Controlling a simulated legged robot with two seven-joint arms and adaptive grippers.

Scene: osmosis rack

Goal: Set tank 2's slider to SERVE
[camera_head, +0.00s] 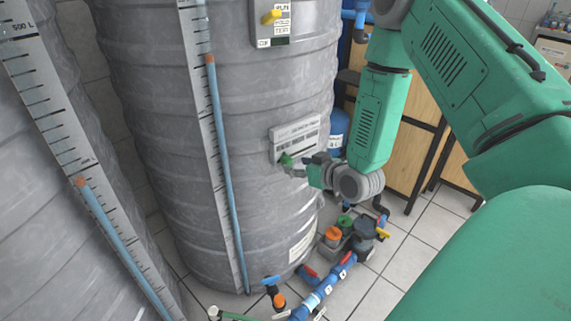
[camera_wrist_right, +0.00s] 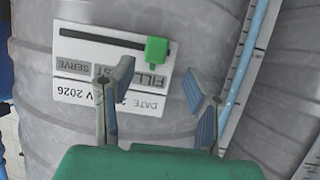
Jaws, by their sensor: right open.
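A pale label plate (camera_head: 297,137) sits on the middle grey tank (camera_head: 150,130); no tank number is readable. In the right wrist view the slider plate (camera_wrist_right: 80,52) appears upside down, with a black slot (camera_wrist_right: 100,39) and the words SERVE and FILL. The green slider knob (camera_wrist_right: 156,50) stands at the FILL end of the slot, at right in this view. My right gripper (camera_wrist_right: 158,68) is open, one finger to each side of the knob and the tips just short of it. Its left finger partly covers the middle word. In the head view my right gripper (camera_head: 298,166) is at the plate's lower edge.
Another grey tank (camera_head: 40,220) stands at left. A yellow-handled selector (camera_head: 271,17) is higher on the middle tank. Blue pipes with valves (camera_head: 325,285) run along the floor at its base. A wooden cabinet (camera_head: 405,165) stands behind my right arm.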

